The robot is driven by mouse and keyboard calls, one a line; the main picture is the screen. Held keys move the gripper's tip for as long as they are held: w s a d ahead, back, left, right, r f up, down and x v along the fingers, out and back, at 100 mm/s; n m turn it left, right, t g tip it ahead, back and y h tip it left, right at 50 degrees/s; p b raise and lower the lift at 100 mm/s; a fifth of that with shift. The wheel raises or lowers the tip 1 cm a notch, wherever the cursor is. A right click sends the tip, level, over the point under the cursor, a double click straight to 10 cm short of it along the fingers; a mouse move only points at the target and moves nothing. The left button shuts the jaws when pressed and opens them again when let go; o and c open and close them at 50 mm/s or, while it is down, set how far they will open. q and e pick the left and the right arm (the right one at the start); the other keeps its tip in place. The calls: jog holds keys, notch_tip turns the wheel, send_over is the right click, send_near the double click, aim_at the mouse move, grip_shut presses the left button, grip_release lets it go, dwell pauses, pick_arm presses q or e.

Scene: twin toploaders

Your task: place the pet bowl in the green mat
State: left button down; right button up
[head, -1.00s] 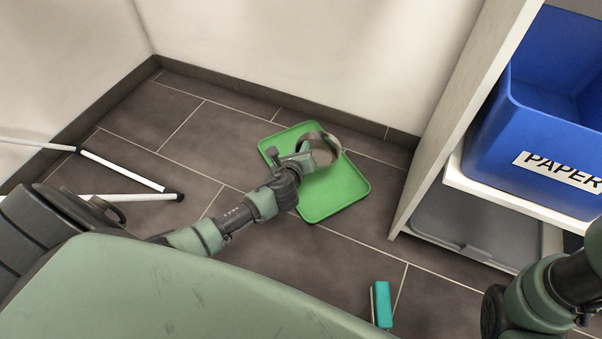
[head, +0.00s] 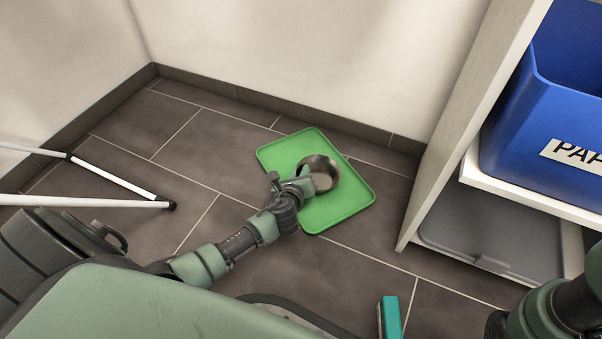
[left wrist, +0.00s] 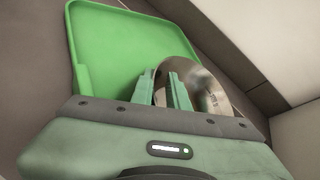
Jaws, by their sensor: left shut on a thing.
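The pet bowl (head: 324,170) is a round, shiny metal bowl. My left gripper (head: 304,183) is shut on its near-left rim. In the head view the bowl is in front of the middle of the green mat (head: 338,208), a flat tray with a low raised rim on the floor. I cannot tell whether the bowl touches the mat. In the left wrist view the two fingers (left wrist: 165,88) grip the wall of the bowl (left wrist: 205,82), with the green mat (left wrist: 110,50) behind. The lower part of the bowl is hidden. My right gripper is out of view; only part of its arm shows.
A white shelf (head: 470,110) at the right holds a blue paper bin (head: 540,125), with a grey lidded box (head: 490,235) below. A teal brush-like object (head: 391,316) lies near the bottom. White poles (head: 115,178) are at the left. Walls close off the back.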

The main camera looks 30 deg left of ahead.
pick_arm(q)
jog(key=c, duration=1.4)
grip_release()
jog(key=shift+f, duration=0.1)
jog(key=shift+o, duration=0.2)
jog(key=shift+s+r, duration=0.1)
jog(key=shift+r, duration=0.1)
jog(key=p+v, duration=0.7)
jog(key=v, duration=0.3)
jog(key=shift+s+d+r, duration=0.1)
jog(key=shift+s+r, duration=0.1)
jog(key=shift+s+d+r, duration=0.15)
jog(key=shift+s+r, duration=0.05)
jog(key=shift+s, duration=0.35)
